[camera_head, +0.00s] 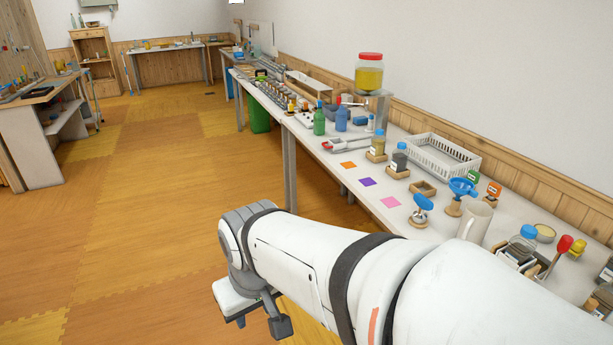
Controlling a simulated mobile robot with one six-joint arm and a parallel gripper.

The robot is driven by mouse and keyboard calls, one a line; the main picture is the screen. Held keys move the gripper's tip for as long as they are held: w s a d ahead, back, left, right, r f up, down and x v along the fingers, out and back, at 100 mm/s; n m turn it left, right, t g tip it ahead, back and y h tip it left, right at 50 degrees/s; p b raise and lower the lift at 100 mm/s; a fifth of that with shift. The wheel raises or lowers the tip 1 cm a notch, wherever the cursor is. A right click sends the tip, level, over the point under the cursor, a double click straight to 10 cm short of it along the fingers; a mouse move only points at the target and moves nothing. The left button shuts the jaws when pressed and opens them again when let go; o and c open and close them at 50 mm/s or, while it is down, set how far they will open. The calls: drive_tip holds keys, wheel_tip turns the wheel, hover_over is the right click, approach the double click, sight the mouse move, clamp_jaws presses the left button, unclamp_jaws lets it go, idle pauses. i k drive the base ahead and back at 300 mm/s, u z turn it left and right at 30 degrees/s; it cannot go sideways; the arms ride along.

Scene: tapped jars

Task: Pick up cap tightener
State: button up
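I cannot tell for certain which thing is the cap tightener. A grey, long-handled tool with a red part (345,144) lies on the white table, near its front edge. A blue-topped tool (422,203) stands in a small wooden base, nearer to me. Either could be it. My gripper (261,316) hangs low over the floor in front of the table, left of and apart from both tools. My arm reaches in from the lower right. The fingertips are small and partly hidden by the wrist, so their opening is unclear. I see nothing held.
The long white table (333,164) holds a white basket (441,157), a red-lidded jar (369,72) on a stand, a blue funnel (462,188) and a beige mug (474,222). Orange, purple and pink squares mark its front.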

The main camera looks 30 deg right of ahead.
sight(419, 216)
drive_tip(key=u, duration=0.05)
drive_tip(key=i, duration=2.4)
drive_tip(key=z, duration=3.45)
drive_tip(key=i, duration=1.05)
